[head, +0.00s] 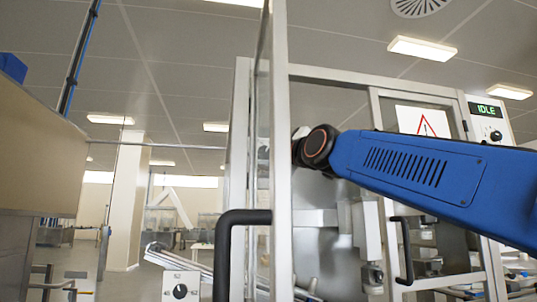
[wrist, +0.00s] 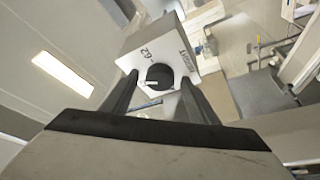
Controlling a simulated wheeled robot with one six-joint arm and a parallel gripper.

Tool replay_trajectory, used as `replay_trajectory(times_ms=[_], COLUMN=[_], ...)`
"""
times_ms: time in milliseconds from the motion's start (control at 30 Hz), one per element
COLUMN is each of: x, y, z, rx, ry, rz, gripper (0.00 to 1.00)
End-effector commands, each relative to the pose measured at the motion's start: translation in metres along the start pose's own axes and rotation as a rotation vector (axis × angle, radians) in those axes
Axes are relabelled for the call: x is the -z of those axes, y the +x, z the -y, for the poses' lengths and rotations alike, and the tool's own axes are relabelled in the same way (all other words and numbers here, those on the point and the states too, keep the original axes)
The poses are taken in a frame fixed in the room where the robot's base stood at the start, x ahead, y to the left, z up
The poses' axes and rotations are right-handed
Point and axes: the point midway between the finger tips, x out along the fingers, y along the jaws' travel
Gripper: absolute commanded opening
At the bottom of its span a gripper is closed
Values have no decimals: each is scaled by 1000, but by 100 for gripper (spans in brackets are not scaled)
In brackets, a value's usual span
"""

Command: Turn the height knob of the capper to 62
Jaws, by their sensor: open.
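The height knob (wrist: 160,76) is a round black dial with a pale mark near its lower left edge in the wrist view. It sits on a white box (wrist: 196,62) printed "HEIGHT" on one side and "62" on another. My gripper (wrist: 158,82) is open, its two black fingers on either side of the knob in the picture. I cannot tell whether they touch it. In the head view a black knob (head: 180,291) sits on a pale numbered plate (head: 169,277) at the bottom. I cannot tell whether it is the same knob. My gripper is hidden there.
A metal-framed glass door with a black handle (head: 233,232) stands before my blue arm in the head view. A second black handle (head: 404,252) is further right. A panel (head: 491,122) at upper right reads "IDLE". A brown cabinet (head: 40,135) stands at left.

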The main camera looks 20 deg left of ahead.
Motion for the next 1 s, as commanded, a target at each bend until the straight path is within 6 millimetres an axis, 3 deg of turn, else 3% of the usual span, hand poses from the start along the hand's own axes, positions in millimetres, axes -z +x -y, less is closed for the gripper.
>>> replay_trajectory(times_ms=[100, 267, 300, 1000], x=[0, 0, 0, 0], y=[0, 0, 0, 0], z=[0, 0, 0, 1], rx=[0, 0, 0, -52], ry=[0, 0, 0, 122], rz=[0, 0, 0, 1], gripper=[54, 16, 13, 13])
